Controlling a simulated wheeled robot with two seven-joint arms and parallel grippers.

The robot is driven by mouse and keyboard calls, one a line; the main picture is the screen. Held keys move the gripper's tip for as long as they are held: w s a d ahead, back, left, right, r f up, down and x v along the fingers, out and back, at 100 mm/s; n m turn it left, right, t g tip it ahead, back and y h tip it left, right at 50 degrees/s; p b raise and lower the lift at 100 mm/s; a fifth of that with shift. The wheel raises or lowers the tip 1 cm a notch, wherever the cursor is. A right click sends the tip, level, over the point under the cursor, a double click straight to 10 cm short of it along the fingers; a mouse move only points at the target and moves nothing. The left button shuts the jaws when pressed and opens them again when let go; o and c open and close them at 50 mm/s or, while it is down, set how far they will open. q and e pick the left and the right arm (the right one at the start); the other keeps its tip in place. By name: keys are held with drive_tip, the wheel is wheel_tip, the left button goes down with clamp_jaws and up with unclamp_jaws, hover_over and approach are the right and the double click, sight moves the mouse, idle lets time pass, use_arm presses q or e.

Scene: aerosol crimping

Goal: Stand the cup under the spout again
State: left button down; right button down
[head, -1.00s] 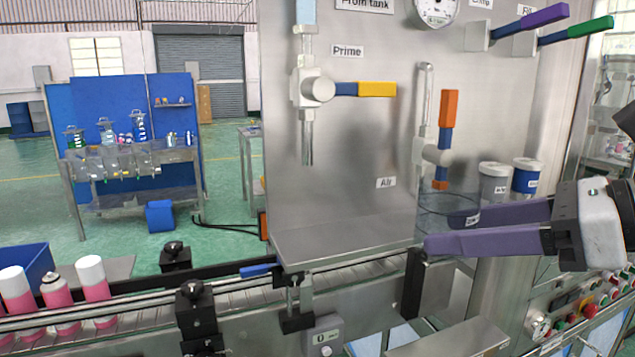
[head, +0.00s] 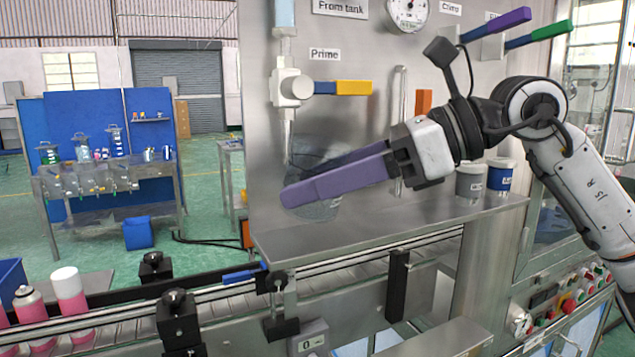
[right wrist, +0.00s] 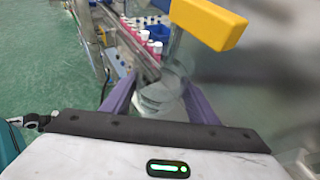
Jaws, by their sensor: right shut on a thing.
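The clear cup (head: 316,211) is see-through and hard to make out against the steel panel. My right gripper (head: 290,197) has its long purple fingers shut on the cup, holding it near the spout (head: 287,140) under the yellow-handled Prime valve. In the right wrist view the cup (right wrist: 160,100) shows between the two fingers. The cup's base appears a little above the steel shelf (head: 360,232); I cannot tell its exact gap or whether it is centred under the spout. My left gripper is not in view.
The yellow handle (head: 353,88) is above my right gripper. Pink-and-white cans (head: 70,295) stand on the conveyor at lower left. The shelf's front left looks bare.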

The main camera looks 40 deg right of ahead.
sight(309, 207)
drive_tip(key=shift+w+a+f+b, duration=0.1)
drive_tip(key=shift+w+f+b, duration=0.1)
drive_tip(key=shift+f+b, duration=0.6)
drive_tip(key=shift+w+f+b, duration=0.15)
drive_tip(key=shift+f+b, duration=0.6)
drive_tip(key=shift+f, duration=0.3)
drive_tip(key=shift+a+f, duration=0.1)
drive_tip(key=shift+w+a+r+p, duration=0.1)
drive_tip(key=shift+r+p, duration=0.1)
drive_tip(key=shift+p, duration=0.4)
drive_tip(key=shift+w+r+p, duration=0.15)
drive_tip(key=shift+p, duration=0.45)
idle(0.3)
drive_tip(key=c, duration=0.6)
unclamp_jaws()
drive_tip(key=shift+a, duration=0.1)
drive_tip(key=shift+c, duration=0.2)
